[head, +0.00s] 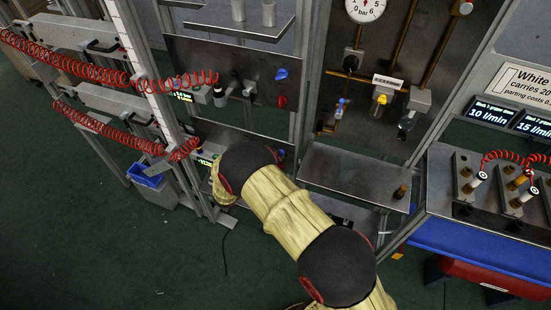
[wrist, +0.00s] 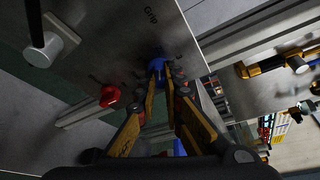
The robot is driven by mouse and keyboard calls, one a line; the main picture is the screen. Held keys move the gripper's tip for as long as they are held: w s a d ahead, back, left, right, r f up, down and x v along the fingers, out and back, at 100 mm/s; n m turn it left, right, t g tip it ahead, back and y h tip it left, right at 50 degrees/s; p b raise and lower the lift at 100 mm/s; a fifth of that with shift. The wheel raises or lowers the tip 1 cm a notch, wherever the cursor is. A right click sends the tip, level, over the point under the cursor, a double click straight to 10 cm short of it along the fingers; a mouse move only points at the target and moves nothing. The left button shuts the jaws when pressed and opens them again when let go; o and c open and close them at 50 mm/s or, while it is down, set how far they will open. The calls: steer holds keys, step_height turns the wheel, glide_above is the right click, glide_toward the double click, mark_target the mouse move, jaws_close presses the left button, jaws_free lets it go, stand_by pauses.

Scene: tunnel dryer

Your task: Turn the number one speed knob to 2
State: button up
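A blue knob (wrist: 157,70) sits on a grey metal panel (wrist: 105,45) in the wrist view, with faint dial marks around it. My gripper (wrist: 158,72) has its two yellow-and-black fingers drawn together at this knob, one fingertip on each side; they look closed on it. The knob's pointer and setting are hidden or too small to read. In the head view my arm covers my gripper and most of the lower panel (head: 215,131). A blue knob (head: 281,153) shows there at the arm's edge. The upper panel carries another blue knob (head: 281,74).
A red knob (wrist: 110,96) is close beside my gripper in the wrist view. A black handle on a grey base (wrist: 42,52) stands out from the same panel. Coiled red hoses (head: 95,118) hang at left. A metal shelf (head: 355,178) juts out right of my arm.

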steer(key=o, duration=0.5)
steer(key=shift+w+r, duration=0.1)
steer(key=shift+w, duration=0.05)
steer(key=shift+c, duration=0.2)
steer(key=v, duration=1.2)
